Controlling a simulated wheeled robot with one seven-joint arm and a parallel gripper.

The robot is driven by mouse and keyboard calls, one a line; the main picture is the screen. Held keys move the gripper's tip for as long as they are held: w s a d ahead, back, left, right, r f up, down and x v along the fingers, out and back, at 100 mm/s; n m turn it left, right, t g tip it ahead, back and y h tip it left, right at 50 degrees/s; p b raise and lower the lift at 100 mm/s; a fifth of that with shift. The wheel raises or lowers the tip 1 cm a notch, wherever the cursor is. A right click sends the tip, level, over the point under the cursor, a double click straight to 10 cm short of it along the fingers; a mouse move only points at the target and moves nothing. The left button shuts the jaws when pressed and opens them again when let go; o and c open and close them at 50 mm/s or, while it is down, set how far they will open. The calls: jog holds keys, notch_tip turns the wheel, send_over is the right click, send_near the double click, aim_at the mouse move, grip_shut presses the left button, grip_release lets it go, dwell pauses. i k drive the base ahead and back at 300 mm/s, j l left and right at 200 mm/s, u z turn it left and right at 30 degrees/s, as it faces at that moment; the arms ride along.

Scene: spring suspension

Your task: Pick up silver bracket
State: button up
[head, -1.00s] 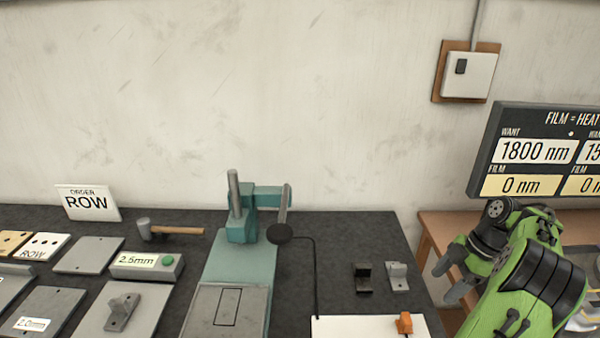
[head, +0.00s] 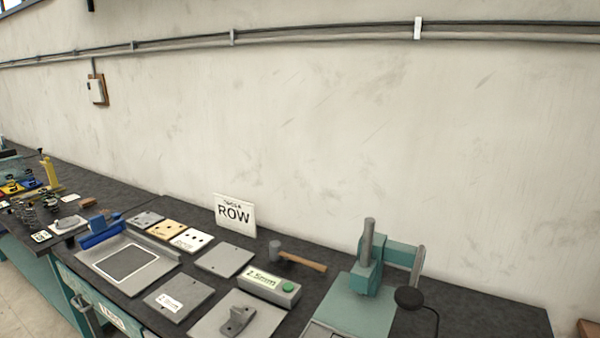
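A grey bracket-like piece (head: 237,320) sits on a flat grey plate (head: 212,318) at the bottom of the head view, in front of the 2.5mm box. I cannot tell whether it is the silver bracket. The light silver bracket that stood beside a black one, right of the teal press, is outside the view now. My gripper is not in view.
The teal press (head: 367,270) with its lever stands at right. The 2.5mm box (head: 268,288), a hammer (head: 300,262) and the ROW sign (head: 234,215) are nearby. A blue-edged fixture (head: 125,264) and several springs stand at left. The bench's back right is bare.

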aim_at(240, 316)
jog(key=k+l+z, duration=0.1)
jog(key=z, duration=0.25)
jog(key=l+z, duration=0.1)
jog(key=z, duration=0.25)
jog(key=k+l+z, duration=0.1)
jog(key=z, duration=0.2)
jog(key=u, duration=1.9)
